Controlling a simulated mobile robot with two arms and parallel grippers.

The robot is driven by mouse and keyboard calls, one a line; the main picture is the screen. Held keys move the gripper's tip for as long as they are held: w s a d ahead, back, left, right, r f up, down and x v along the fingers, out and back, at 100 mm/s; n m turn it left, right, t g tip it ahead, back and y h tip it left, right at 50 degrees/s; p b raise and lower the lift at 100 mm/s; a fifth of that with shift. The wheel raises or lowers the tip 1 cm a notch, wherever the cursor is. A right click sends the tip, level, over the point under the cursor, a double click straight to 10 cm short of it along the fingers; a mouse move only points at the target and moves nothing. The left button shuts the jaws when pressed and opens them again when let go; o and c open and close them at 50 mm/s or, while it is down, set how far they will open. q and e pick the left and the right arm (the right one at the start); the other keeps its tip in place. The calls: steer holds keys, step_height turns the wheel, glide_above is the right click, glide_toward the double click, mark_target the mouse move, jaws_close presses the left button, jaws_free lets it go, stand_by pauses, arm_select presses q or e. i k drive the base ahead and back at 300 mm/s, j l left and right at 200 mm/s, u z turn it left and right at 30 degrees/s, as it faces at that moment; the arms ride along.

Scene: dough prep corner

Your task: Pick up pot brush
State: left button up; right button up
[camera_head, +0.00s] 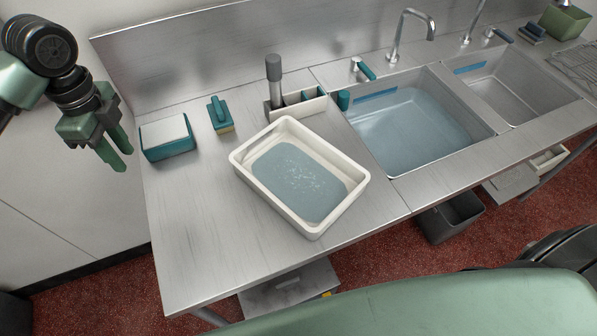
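A small teal brush-like tool (219,112) with an upright grip and a yellowish underside sits on the steel counter, left of the white basin. A grey-handled tool (274,78) stands upright in the white caddy (297,107) behind the basin; its lower end is hidden. I cannot tell for certain which of these is the pot brush. My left gripper (125,159) hangs in the air at the counter's left end, left of the teal box. Its two green fingers look apart, with nothing between them. My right gripper is not in view.
A teal box with a white top (166,137) stands between my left gripper and the teal tool. A white basin of water (340,212) fills the counter's middle. A water-filled sink (409,130) lies to the right. The counter's front left is clear.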

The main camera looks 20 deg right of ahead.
mark_target(221, 118)
steer(key=i+l, duration=0.1)
steer(key=l, duration=1.7)
steer(key=i+u, duration=0.05)
steer(key=i, duration=0.05)
